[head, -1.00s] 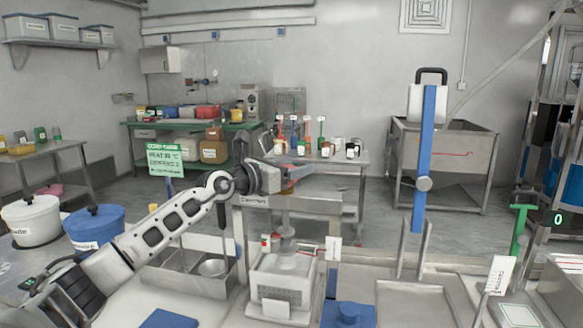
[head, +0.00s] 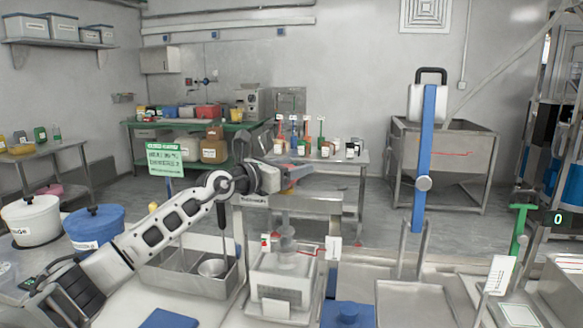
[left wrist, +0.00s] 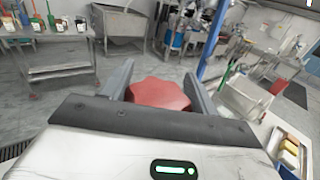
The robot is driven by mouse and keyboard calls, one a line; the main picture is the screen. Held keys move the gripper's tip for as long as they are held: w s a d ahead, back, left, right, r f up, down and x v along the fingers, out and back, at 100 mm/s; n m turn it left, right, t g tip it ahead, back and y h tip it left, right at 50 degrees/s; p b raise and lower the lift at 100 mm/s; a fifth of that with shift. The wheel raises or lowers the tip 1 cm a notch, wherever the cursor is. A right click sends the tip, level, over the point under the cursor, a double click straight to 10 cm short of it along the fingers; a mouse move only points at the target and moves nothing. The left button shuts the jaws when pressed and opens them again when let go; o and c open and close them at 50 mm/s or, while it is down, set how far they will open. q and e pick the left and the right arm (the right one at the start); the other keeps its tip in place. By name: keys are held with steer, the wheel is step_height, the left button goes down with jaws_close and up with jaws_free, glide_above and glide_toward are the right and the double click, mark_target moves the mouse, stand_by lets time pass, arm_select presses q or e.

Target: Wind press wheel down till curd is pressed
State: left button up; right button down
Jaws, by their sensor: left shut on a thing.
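My left gripper (head: 294,178) is at the top of the press, with its arm coming in from the left. In the left wrist view, the red lobed press wheel (left wrist: 158,94) sits between the two grey fingers, which are shut on it. In the head view the gripper mostly hides the wheel. Below it stands the press, with its metal crossbar (head: 285,202), a round metal pressing part (head: 286,231) and a pale box-like mould (head: 284,283) with a label on the front. I cannot make out the curd itself. My right gripper is not in view.
A metal tray with a bowl (head: 212,267) stands left of the press. A blue lidded pot (head: 95,228) is farther left. A blue upright lever (head: 424,150) rises at the right over a shallow metal tray (head: 412,303). A green sign (head: 165,158) stands behind my arm.

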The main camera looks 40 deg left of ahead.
arm_select(q)
steer(key=o, duration=1)
steer(key=shift+c, duration=0.2)
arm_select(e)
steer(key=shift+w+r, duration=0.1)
arm_select(q)
steer(key=shift+s+a+f, duration=0.15)
steer(key=shift+s, duration=0.25)
steer(key=s, duration=0.1)
steer(key=s+b, duration=0.2)
steer(key=shift+s+a+f, duration=0.1)
steer(key=shift+s+a, duration=0.15)
steer(key=shift+s, duration=0.1)
steer(key=s+a+b, duration=0.1)
steer(key=s+b, duration=0.1)
steer(key=s, duration=0.9)
steer(key=shift+s+a+r+b, duration=0.2)
steer(key=shift+a+r+b, duration=0.05)
steer(key=shift+r+b, duration=0.1)
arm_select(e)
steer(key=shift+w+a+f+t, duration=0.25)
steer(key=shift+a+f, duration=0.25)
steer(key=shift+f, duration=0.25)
